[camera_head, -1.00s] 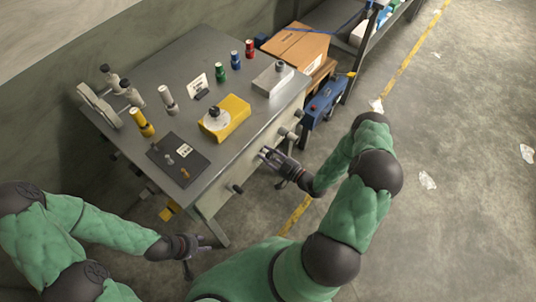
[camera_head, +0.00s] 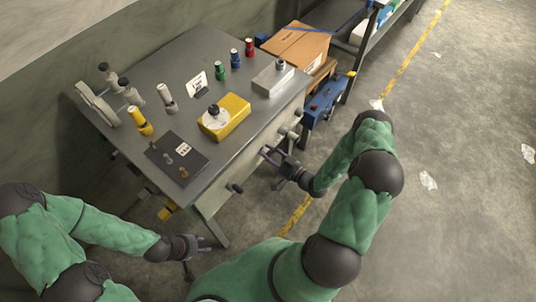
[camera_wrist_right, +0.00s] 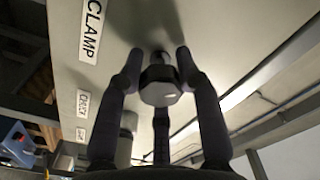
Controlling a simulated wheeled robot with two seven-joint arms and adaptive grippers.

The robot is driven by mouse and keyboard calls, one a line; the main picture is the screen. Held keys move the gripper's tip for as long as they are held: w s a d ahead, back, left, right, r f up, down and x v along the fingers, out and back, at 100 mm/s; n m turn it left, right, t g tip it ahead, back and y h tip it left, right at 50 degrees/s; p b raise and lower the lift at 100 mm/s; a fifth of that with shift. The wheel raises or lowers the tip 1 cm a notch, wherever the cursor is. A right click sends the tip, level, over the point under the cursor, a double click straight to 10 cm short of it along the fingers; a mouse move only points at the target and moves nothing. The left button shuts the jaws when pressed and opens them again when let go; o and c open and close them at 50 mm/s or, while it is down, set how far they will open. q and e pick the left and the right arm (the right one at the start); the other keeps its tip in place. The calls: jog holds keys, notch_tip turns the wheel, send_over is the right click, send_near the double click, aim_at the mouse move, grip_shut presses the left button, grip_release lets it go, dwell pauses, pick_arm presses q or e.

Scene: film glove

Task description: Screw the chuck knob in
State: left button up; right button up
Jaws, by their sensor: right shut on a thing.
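My right gripper (camera_head: 272,156) is at the front panel of the grey workbench (camera_head: 210,60). In the right wrist view its fingers (camera_wrist_right: 158,75) are shut on a dark knob (camera_wrist_right: 160,86) with a pale end face, on a short stem from the panel. A "CLAMP" label (camera_wrist_right: 92,30) and a smaller label that seems to read "CHUCK" (camera_wrist_right: 83,103) are on the panel; I cannot tell for sure which belongs to the held knob. My left gripper (camera_head: 206,245) hangs empty near the bench's front left leg, its fingers apart.
Other panel knobs stand nearby: a dark one (camera_head: 236,188) to the left and a grey one (camera_head: 292,135) to the right. On the bench are a yellow box (camera_head: 232,112), a grey block (camera_head: 272,80) and a dark plate (camera_head: 165,149). A blue box (camera_head: 322,104) stands right of the bench.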

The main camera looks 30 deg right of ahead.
jog(key=m, duration=0.6)
jog(key=shift+s+a+f+b, duration=0.1)
jog(key=shift+a+f+b, duration=0.05)
jog(key=shift+b, duration=0.2)
jog(key=shift+m, duration=0.4)
jog(key=o, duration=1.2)
jog(key=shift+s+d, duration=0.15)
jog(key=shift+d, duration=0.05)
jog(key=v, duration=1.1)
jog(key=shift+s, duration=0.25)
